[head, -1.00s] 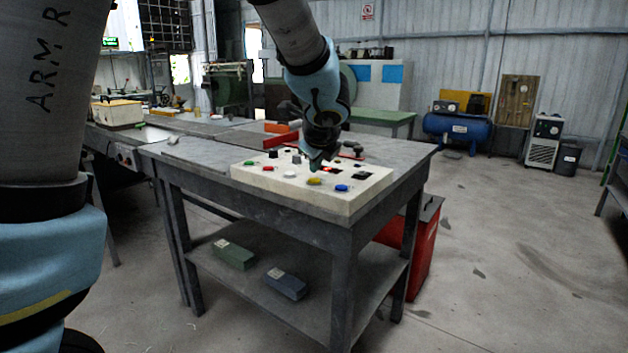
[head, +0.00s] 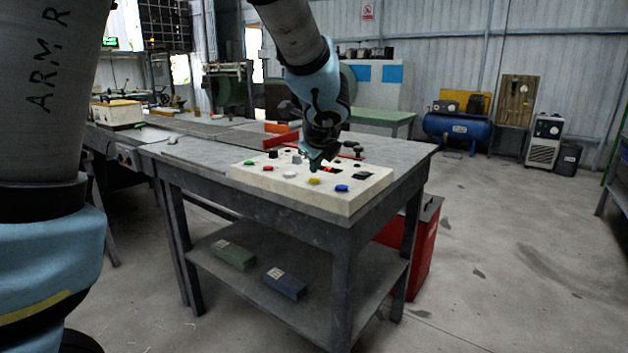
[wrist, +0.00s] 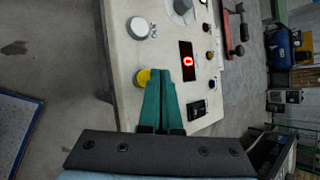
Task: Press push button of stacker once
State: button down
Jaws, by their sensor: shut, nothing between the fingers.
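A cream control panel (head: 350,203) lies on the grey workbench, with several coloured buttons and knobs on top. My gripper (head: 316,166) is shut and empty, pointing down over the panel. In the wrist view, the green fingertips (wrist: 165,75) are together, just beside the yellow button (wrist: 142,77), and partly cover its edge. I cannot tell whether they touch it. A display (wrist: 187,60) just past the fingertips reads a red 0. A white button (wrist: 138,27) and a black rocker switch (wrist: 197,109) are also there. A blue button (head: 341,188) is right of the yellow one. No stacker label is readable.
The bench (head: 205,165) extends back left. A red-orange block (head: 281,139) lies behind the panel. Green (head: 234,255) and blue (head: 286,283) boxes sit on the lower shelf. A red cabinet (head: 422,245) stands under the right end. The floor to the right is open.

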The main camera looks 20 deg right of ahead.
jog(key=shift+f, duration=0.2)
jog(key=shift+f+b, duration=0.2)
jog(key=shift+b, duration=0.2)
